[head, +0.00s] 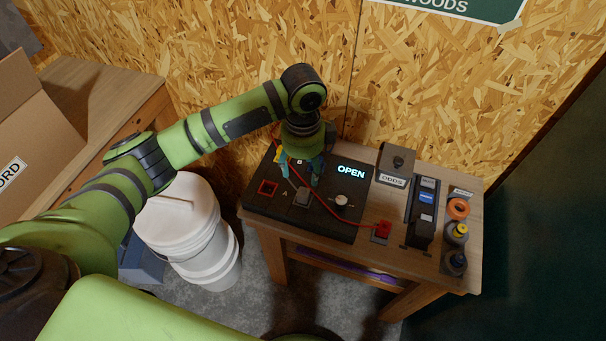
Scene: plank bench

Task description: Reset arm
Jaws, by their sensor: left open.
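My left arm reaches in from the left, and its gripper (304,172) points down over the black panel (318,226) on the wooden bench. The left gripper is open; its fingers are small and partly hidden, and I cannot tell whether they touch the panel. The panel carries a lit "OPEN" display (351,170), a red-edged square socket (268,187), a grey block (302,197) and a round pale knob (343,200). A red cable runs from near the gripper across the panel to a red plug (381,230) at its right. My right gripper is not in view.
Right of the panel on the bench (470,185) stand a box marked "ODDS" (395,165), a dark upright unit (424,212) and an orange ring (458,208) with small bottles. White buckets (180,220) stand on the floor at left. A cardboard box (35,125) is at far left.

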